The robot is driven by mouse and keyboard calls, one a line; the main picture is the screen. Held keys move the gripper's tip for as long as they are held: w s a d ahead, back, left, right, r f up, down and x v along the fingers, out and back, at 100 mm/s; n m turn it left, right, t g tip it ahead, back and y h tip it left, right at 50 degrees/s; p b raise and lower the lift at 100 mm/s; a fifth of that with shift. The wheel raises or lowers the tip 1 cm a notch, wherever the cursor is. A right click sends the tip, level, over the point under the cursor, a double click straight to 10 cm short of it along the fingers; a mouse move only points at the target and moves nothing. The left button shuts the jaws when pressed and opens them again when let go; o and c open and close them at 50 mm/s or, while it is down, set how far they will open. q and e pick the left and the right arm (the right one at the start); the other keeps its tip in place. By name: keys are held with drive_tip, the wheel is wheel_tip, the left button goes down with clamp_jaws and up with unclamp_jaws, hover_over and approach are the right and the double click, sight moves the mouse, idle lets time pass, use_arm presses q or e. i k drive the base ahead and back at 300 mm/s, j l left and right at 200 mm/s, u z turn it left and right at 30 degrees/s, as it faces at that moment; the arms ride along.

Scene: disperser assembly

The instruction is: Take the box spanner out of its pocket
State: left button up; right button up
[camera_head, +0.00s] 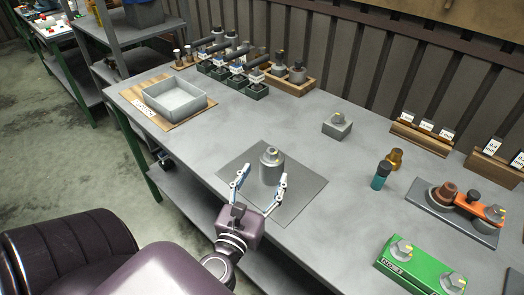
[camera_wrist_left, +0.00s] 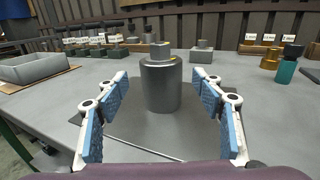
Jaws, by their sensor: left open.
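My left gripper (camera_head: 259,196) is open, its two blue-padded fingers spread in front of a grey cylinder with a hex top (camera_head: 272,164). In the left wrist view the cylinder (camera_wrist_left: 160,85) stands upright between and beyond the open fingers, apart from both. It stands on a dark mat (camera_head: 232,172). I cannot tell for sure which thing is the box spanner. A grey tray (camera_head: 428,205) at the right holds a brown round part (camera_head: 446,192) and an orange tool (camera_head: 480,209). A teal and black upright piece (camera_head: 380,176) stands nearer the middle. My right gripper is not in view.
A green block (camera_head: 420,267) with hex-topped parts lies at front right. A brass piece (camera_head: 395,158) and a grey block with a hex top (camera_head: 337,125) stand behind. An empty grey bin (camera_head: 174,98) and several dark stands (camera_head: 233,76) are at left. Bare tabletop surrounds the mat.

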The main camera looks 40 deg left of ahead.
sight(257, 76)
drive_tip(key=u, duration=1.2)
